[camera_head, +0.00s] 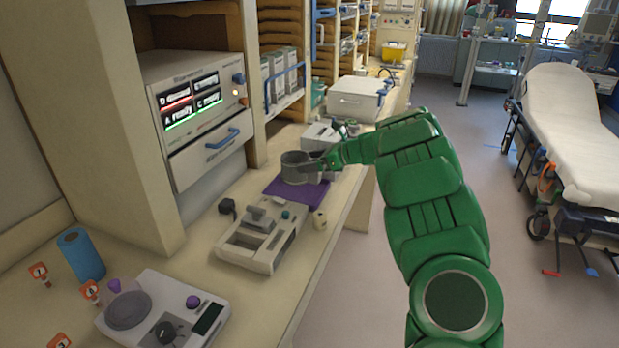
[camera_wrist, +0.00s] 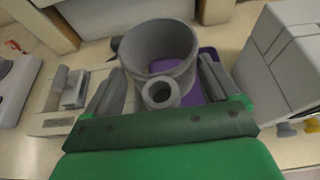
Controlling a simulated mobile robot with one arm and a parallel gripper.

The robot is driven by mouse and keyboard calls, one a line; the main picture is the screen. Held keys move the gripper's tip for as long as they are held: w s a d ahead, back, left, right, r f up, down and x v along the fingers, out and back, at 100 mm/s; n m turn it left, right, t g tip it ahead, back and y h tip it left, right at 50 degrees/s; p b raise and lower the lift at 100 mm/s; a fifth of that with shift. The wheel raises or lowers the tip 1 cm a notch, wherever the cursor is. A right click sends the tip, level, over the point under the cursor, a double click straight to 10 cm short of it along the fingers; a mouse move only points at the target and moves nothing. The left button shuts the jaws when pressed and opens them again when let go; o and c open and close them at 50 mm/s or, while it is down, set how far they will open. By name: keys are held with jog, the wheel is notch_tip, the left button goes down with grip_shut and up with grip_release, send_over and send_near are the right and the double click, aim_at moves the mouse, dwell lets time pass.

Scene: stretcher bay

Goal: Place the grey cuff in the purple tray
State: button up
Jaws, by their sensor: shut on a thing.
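The grey cuff (camera_head: 297,168) is a wide, open ring with a small round stub on its side; it also shows in the wrist view (camera_wrist: 160,40). My gripper (camera_head: 318,163) is shut on the cuff, with a finger on either side of it in the wrist view (camera_wrist: 160,85). The purple tray (camera_head: 300,196) is a flat purple piece on the counter, directly below the cuff, and part of it shows behind the cuff in the wrist view (camera_wrist: 209,62). The cuff hides part of the tray. I cannot tell whether the cuff touches it.
White boxes (camera_head: 357,100) stand behind. A scale-like device (camera_head: 160,310) and a blue cylinder (camera_head: 82,254) are at the near left. A stretcher (camera_head: 565,110) stands at right.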

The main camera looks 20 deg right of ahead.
jog(key=shift+w+d+f, duration=0.2)
jog(key=shift+w+f, duration=0.55)
jog(key=shift+f, duration=0.65)
jog(key=shift+w+d+f, duration=0.2)
jog(key=shift+w+f, duration=0.55)
jog(key=shift+f, duration=0.7)
jog(key=shift+w+d+f, duration=0.2)
jog(key=shift+w+f, duration=0.55)
jog(key=shift+f, duration=0.65)
jog(key=shift+f, duration=0.15)
jog(key=o, duration=0.9)
jog(key=shift+d+r, duration=0.1)
jog(key=shift+r, duration=0.1)
jog(key=v, duration=1.2)
jog(key=shift+f, duration=0.1)
